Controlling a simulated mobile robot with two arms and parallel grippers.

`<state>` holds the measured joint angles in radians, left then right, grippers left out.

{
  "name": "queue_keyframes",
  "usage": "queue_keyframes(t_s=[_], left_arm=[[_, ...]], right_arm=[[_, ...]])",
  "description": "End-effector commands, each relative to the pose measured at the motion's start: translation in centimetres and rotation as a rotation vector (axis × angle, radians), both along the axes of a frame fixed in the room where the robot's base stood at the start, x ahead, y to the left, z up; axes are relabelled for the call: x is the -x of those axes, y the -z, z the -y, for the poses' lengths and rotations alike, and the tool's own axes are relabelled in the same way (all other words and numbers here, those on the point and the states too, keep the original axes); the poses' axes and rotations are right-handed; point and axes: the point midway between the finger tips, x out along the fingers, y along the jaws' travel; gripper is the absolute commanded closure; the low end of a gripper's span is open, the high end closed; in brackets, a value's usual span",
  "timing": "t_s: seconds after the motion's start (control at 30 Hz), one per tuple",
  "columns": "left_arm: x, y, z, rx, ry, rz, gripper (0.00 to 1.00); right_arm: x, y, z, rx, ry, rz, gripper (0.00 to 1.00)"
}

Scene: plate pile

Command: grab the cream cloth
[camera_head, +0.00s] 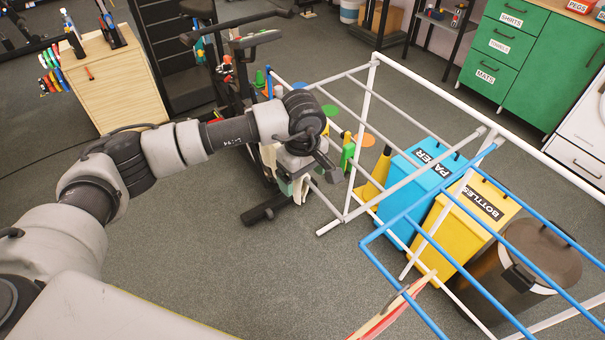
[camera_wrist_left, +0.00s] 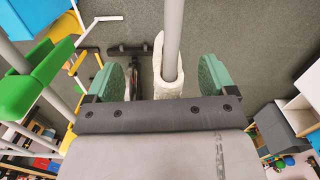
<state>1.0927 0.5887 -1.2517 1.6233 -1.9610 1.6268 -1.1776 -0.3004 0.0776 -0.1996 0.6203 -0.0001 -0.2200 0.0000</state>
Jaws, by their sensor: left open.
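The cream cloth (camera_wrist_left: 168,90) hangs over a grey rail in the left wrist view, with the rail running down across it. My left gripper (camera_wrist_left: 162,78) is open, with one green finger pad on each side of the cloth. The pads look apart from the cloth, with a wider gap on the left. In the head view my left gripper (camera_head: 294,184) is at the left end of the drying rack, and a pale cream patch (camera_head: 301,192) shows beside its green pad. My wrist hides most of the cloth there. My right gripper is not in view.
The white and blue rack (camera_head: 373,100) reaches right, over a blue PAPER bin (camera_head: 412,182), a yellow BOTTLES bin (camera_head: 456,238) and a dark round bin (camera_head: 535,265). An exercise bike (camera_head: 250,110) stands close behind my left wrist. The floor at front centre is clear.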

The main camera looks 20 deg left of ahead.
Motion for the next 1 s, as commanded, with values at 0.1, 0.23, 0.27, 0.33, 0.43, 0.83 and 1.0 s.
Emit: queue_keyframes(t_s=[0.1, 0.23, 0.27, 0.33, 0.43, 0.83, 1.0], left_arm=[[-0.01, -0.06, -0.01, 0.000, 0.000, 0.000, 0.15], [-0.01, -0.06, -0.02, 0.000, 0.000, 0.000, 0.22], [-0.01, -0.06, -0.01, 0.000, 0.000, 0.000, 0.24], [-0.01, -0.06, -0.02, 0.000, 0.000, 0.000, 0.29], [-0.01, -0.06, -0.02, 0.000, 0.000, 0.000, 0.37], [-0.01, -0.05, 0.00, 0.000, 0.000, 0.000, 0.68], [-0.03, -0.07, 0.01, 0.001, 0.000, 0.002, 0.81]], right_arm=[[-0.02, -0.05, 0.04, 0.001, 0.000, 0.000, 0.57], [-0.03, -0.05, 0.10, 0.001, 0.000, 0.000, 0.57], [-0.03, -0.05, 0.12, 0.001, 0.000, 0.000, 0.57], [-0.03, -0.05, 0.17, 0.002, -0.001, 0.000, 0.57], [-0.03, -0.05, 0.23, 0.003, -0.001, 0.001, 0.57], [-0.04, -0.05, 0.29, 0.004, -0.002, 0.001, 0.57], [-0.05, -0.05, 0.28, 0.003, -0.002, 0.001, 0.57]])
